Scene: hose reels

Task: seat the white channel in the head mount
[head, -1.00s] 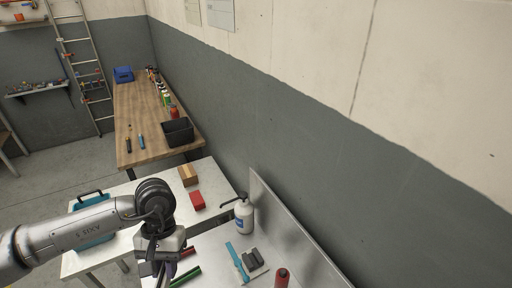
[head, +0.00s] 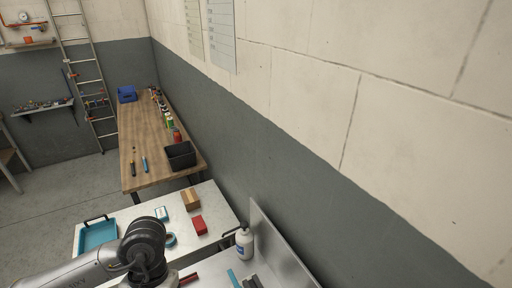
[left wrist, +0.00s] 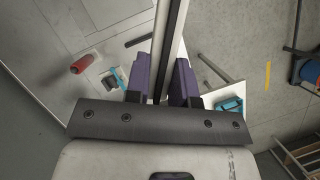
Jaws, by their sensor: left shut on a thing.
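In the left wrist view, my left gripper (left wrist: 160,82) has its two purple fingers closed on the white channel (left wrist: 180,28). The channel is a long, narrow strip with pale edges and a dark middle. It runs from between the fingers out past the top of that view, so its far end is hidden. In the head view, only my left arm's wrist shows at the bottom edge; the fingers and channel are out of frame. I cannot make out the head mount in either view. My right gripper is not in view.
A metal table holds a teal tray (head: 98,235), a red block (head: 200,225), a wooden block (head: 191,199) and a teal roll (head: 169,239). A white pump bottle (head: 244,244) stands near the wall. Behind is a wooden bench (head: 148,125) with a black bin (head: 181,155).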

